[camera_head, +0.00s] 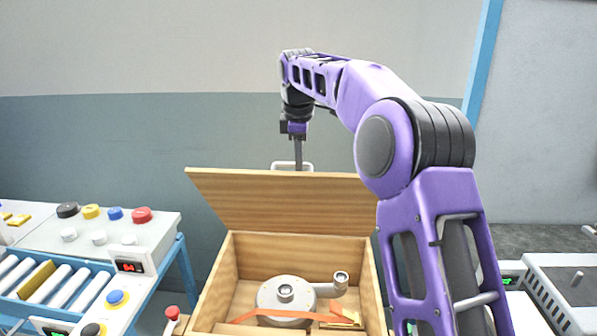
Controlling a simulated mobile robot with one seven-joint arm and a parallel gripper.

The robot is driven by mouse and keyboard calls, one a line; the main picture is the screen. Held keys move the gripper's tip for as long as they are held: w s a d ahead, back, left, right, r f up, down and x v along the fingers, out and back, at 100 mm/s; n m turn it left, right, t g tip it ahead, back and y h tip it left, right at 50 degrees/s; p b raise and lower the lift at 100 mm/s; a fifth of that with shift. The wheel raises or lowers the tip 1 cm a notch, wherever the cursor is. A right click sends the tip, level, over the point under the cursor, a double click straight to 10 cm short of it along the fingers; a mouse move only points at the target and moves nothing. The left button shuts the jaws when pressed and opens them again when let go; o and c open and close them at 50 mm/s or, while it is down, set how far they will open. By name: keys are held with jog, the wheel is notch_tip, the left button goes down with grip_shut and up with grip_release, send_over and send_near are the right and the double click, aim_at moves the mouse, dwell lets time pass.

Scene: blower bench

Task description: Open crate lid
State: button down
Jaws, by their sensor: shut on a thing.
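The wooden crate (222,283) stands in the middle, with its lid (262,201) raised and tilted up at the back. A light handle (281,166) sits at the lid's upper edge. My gripper (298,166) points down and is shut on this handle. Inside the crate is a round grey metal blower (268,293) with a short outlet at its right. An orange strap (262,312) crosses in front of it. My arm hides the lid's right end and part of the crate's right side.
A control panel (135,222) with coloured knobs stands at left, above a roller conveyor (75,291) on a blue frame. A grey unit (565,290) is at far right. The wall behind the lid is bare.

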jog(key=shift+w+d+r, duration=0.1)
jog(key=shift+w+r, duration=0.05)
jog(key=shift+w, duration=0.65)
jog(key=shift+w+d+r, duration=0.1)
jog(key=shift+w+r, duration=0.05)
jog(key=shift+w, duration=0.6)
jog(key=c, duration=0.9)
grip_release()
jog(key=shift+w, duration=0.2)
jog(key=shift+s+a+r, duration=0.1)
jog(key=shift+s, duration=0.15)
